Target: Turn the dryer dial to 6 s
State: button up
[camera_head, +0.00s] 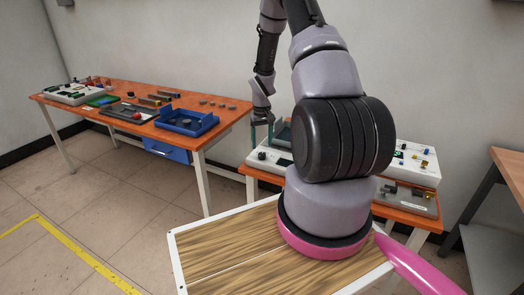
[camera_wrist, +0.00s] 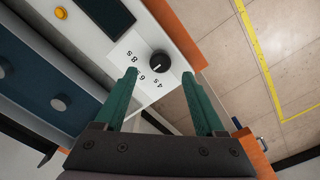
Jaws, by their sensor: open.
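The dryer dial (camera_wrist: 159,62) is a round black knob with a thin white pointer line on a white panel (camera_wrist: 112,48). Printed time marks, including 8 s, 6 and 4 s, sit beside it, and the pointer faces their side. I cannot tell exactly which mark it meets. My gripper (camera_wrist: 159,76) is open, with its two green fingers on either side of the dial in the wrist view. Nothing is between the fingers, and contact with the knob is not visible.
A dark display (camera_wrist: 108,14) and a yellow button (camera_wrist: 61,13) are on the panel. An orange workbench (camera_head: 148,125) with trays and parts stands at the left. The floor between is open.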

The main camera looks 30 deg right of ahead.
aim_at(262, 153)
notch_tip(262, 153, up, 6)
jog(key=shift+f, duration=0.1)
dwell(0.5)
